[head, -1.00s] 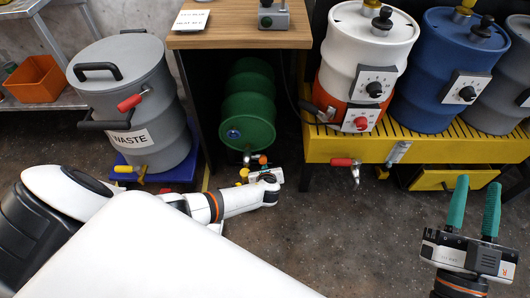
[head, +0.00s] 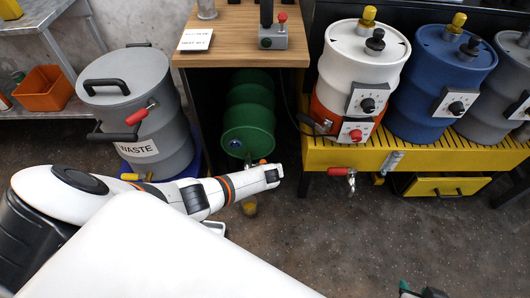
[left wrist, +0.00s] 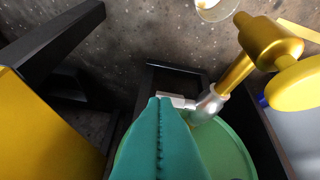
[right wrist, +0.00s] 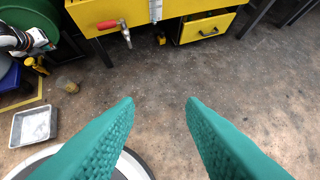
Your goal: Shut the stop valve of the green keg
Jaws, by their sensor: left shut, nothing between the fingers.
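The green keg (head: 247,125) lies on its side under the wooden counter, its round end facing out. A small orange-brown part of its outlet shows beside my left arm. In the left wrist view a silver fitting (left wrist: 210,103) stands at the keg end (left wrist: 235,160), with a brass pipe (left wrist: 237,72) and a yellow round handle (left wrist: 295,86) beyond it. My left gripper (left wrist: 157,103) is shut and empty, its tips overlapping the keg end in that view; I cannot tell whether they touch. The head view hides those fingers behind my arm. My right gripper (right wrist: 160,102) is open and empty over the floor.
A grey waste drum (head: 130,90) stands left of the keg. A yellow drum rack (head: 345,155) with a red-handled tap (head: 341,172) is to the right. A small glass (head: 250,208) and a metal tray (right wrist: 33,125) are on the floor.

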